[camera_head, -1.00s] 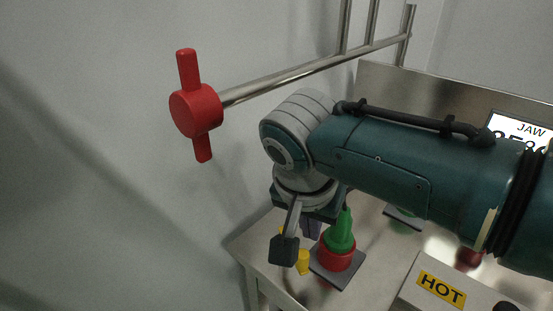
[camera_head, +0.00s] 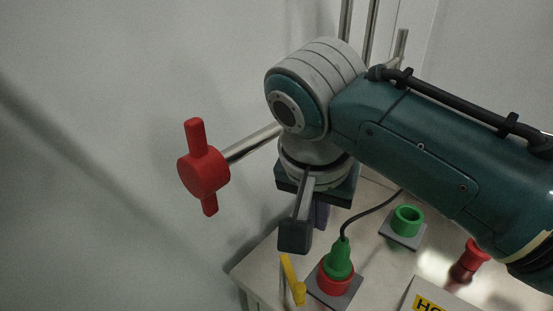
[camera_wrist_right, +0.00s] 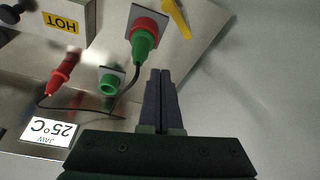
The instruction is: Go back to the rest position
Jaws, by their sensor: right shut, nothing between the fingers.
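My right gripper (camera_head: 308,225) hangs above the steel table near its left end, fingers pointing down. In the right wrist view its two fingers (camera_wrist_right: 161,78) are closed together with nothing between them. It is apart from the green plug (camera_head: 339,259), which stands in a red socket (camera_head: 335,281) on a grey plate, with a black cable rising from it. My right arm crosses the upper right of the head view. My left gripper is not in view.
A yellow lever (camera_head: 292,279) is left of the red socket. An empty green socket (camera_head: 406,220) and a red plug (camera_head: 470,261) stand to the right. A box marked HOT (camera_head: 415,292) is at the front. A red valve handle (camera_head: 203,168) on a steel pipe is at the left.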

